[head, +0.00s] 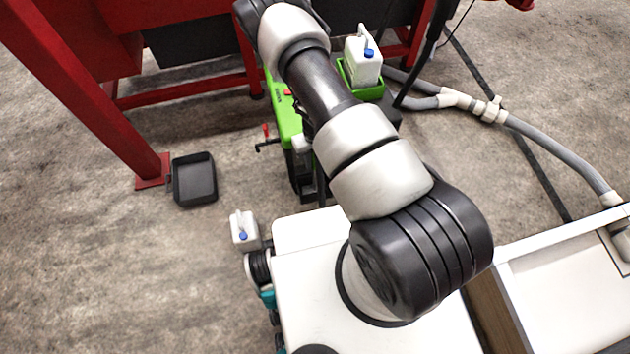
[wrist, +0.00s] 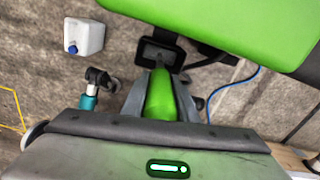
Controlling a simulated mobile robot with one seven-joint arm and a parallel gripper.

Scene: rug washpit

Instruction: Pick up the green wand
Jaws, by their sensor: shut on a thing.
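In the wrist view my gripper (wrist: 160,78) is shut on the green wand (wrist: 160,98). A short, smooth green length of the wand shows between the two grey fingers. The rest of the wand is hidden by the fingers and the gripper body. In the head view my arm reaches away towards the top, and its own links hide the gripper and the wand.
A green machine (head: 286,118) stands beneath my arm, with a white jug (head: 364,68) at its top. Another white jug (head: 243,232) and a black tray (head: 194,182) are at left. Red frame legs (head: 110,110) stand behind. Grey hoses (head: 545,140) run at right.

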